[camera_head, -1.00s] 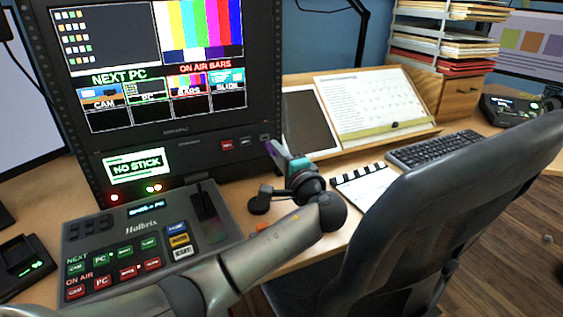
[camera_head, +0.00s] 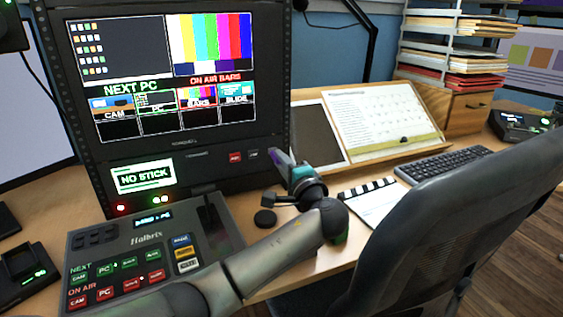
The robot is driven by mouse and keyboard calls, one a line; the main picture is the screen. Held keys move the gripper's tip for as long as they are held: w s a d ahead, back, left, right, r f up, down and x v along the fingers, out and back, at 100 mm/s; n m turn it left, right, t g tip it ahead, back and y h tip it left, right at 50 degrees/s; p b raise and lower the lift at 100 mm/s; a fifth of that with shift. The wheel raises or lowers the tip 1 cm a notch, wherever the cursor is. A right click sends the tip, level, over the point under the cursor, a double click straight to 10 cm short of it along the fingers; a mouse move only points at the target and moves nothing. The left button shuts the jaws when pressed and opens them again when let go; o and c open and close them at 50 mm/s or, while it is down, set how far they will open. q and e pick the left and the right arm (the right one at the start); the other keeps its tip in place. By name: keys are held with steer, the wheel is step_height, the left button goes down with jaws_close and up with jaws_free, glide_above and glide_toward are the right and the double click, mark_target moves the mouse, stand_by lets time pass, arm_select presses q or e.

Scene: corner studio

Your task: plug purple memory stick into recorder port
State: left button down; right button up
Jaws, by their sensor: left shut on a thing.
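My left gripper (camera_head: 284,160) is in front of the right end of the recorder (camera_head: 200,172), the dark panel under the monitor. The gripper is shut on the purple memory stick (camera_head: 274,157), of which only a small purple bit shows at the fingertips. The stick is close to the panel's right end; I cannot tell whether it touches. The recorder port is not clearly visible. The recorder's small display (camera_head: 143,177) reads "NO STICK". My right gripper is not in view.
A switcher console (camera_head: 150,240) lies on the desk below the recorder. A sloped stand (camera_head: 375,128) with a calendar sheet, a clapperboard (camera_head: 372,203) and a keyboard (camera_head: 442,164) are to the right. An office chair (camera_head: 455,220) stands close to my arm.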

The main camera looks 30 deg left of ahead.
arm_select(q)
steer(key=shift+p, duration=0.65)
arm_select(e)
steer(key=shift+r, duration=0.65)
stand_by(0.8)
arm_select(q)
steer(key=shift+w+a, duration=0.4)
steer(key=shift+a, duration=0.05)
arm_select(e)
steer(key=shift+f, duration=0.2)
arm_select(q)
steer(key=c, duration=0.8)
jaws_free()
steer(key=shift+o, duration=0.2)
steer(key=shift+s+d, duration=0.1)
steer(key=shift+d, duration=0.1)
steer(key=p+v, duration=0.2)
steer(key=v, duration=0.5)
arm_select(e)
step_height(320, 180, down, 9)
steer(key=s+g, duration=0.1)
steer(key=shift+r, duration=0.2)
